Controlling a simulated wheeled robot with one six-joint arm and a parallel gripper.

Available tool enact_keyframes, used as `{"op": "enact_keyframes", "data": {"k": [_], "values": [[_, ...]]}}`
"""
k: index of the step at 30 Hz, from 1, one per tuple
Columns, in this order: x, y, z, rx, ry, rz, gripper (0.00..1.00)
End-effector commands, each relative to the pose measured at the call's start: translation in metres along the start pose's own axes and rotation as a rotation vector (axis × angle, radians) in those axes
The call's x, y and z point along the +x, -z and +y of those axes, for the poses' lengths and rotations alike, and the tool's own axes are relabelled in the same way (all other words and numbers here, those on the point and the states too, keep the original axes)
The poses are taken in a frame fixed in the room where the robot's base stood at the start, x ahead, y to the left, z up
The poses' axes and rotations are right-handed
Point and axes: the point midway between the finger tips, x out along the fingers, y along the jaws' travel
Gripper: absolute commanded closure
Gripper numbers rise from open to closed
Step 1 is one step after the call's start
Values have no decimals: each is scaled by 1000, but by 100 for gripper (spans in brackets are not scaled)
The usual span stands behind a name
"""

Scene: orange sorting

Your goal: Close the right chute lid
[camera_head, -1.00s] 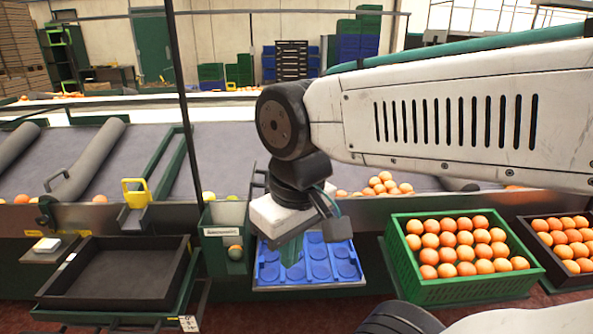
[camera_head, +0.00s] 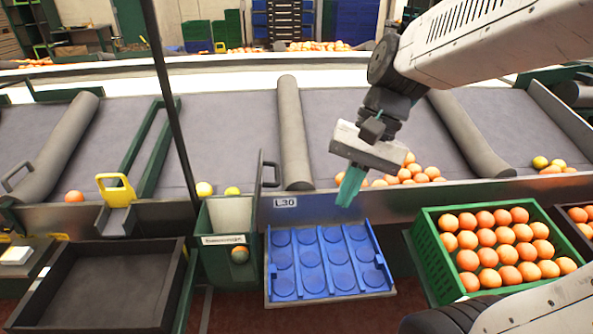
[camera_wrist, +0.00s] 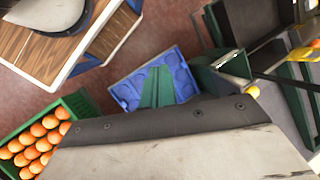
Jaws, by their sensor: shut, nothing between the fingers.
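My gripper (camera_head: 349,188) has teal fingers, shut and empty. In the head view it hangs in front of the belt's front wall, above the back of the blue tray (camera_head: 386,292). An upright dark flap with a bar handle (camera_head: 268,168) stands left of the L30 label (camera_head: 286,202), at the belt edge. It looks like a raised chute lid, but I cannot be sure. My gripper is to its right, apart from it. In the wrist view the shut fingers (camera_wrist: 158,88) show against the blue tray (camera_wrist: 122,88); the flap cannot be made out there.
A green bin (camera_head: 228,268) stands left of the blue tray. A green crate of oranges (camera_head: 428,262) stands right. Further left are a yellow handle (camera_head: 115,187) and a black tray (camera_head: 98,300). Grey rollers (camera_head: 293,130) cross the belt behind; several oranges lie near my gripper.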

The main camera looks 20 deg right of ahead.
Motion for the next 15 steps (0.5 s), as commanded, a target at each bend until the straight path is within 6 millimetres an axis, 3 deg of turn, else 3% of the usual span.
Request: {"op": "enact_keyframes", "data": {"k": [7,12,15], "values": [[6,96,-19,531,288,-257,100],[10,167,-11,847,478,-412,100],[13,199,-1,980,564,-481,100]]}}
